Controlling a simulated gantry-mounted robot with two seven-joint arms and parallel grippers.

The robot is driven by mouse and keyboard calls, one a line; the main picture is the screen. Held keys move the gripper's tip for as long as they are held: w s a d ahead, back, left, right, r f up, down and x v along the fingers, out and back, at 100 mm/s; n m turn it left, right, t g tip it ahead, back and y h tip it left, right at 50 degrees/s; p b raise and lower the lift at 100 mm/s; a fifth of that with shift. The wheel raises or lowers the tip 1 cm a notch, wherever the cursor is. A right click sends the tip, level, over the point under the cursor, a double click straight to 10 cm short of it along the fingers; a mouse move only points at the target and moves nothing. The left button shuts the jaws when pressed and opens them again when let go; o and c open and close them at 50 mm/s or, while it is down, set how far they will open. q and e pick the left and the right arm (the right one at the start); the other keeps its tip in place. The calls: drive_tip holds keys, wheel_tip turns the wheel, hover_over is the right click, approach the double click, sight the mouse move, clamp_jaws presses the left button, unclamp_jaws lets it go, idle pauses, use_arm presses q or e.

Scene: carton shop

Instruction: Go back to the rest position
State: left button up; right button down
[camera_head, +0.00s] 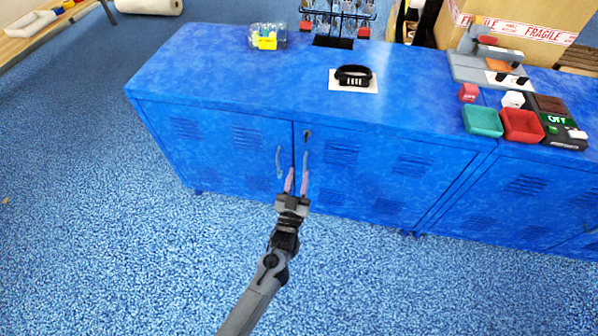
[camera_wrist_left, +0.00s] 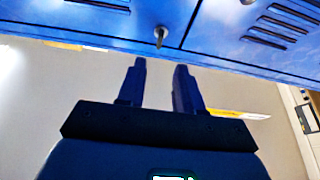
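My left gripper (camera_head: 296,180) is in front of the blue cabinet (camera_head: 215,140), near its two door handles, with the arm coming up from the bottom of the head view. Its two fingers stand apart with nothing between them. I cannot tell from the head view whether the fingers touch the handles. My right gripper is in neither view.
On the cabinet top are a clear container with yellow items (camera_head: 266,38), a rack (camera_head: 338,20), a black band on a white card (camera_head: 353,76), a teal tray (camera_head: 482,121) and a red tray (camera_head: 521,126). A carton (camera_head: 520,25) stands behind. The floor in front is clear.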

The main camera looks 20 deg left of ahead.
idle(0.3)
use_arm(q)
drive_tip(key=s+a+f+m+g+p, duration=0.1)
drive_tip(key=s+a+f+p, duration=0.15)
drive_tip(key=s+f, duration=0.2)
drive_tip(key=s+r+m+g+h+p, duration=0.2)
drive_tip(key=s+r+g+p, duration=0.3)
drive_tip(key=s+g, duration=0.65)
drive_tip(key=s+r+m+g+h+p, duration=0.1)
drive_tip(key=s+r+g+h+p, duration=0.35)
drive_tip(key=s, duration=1.25)
wheel_tip(320, 180, up, 39)
drive_tip(key=g+y+p, duration=0.1)
drive_tip(key=y+p, duration=0.1)
drive_tip(key=p, duration=3.4)
drive_tip(key=shift+a+r, duration=0.15)
drive_tip(key=shift+a, duration=0.15)
drive_tip(key=shift+y, duration=0.25)
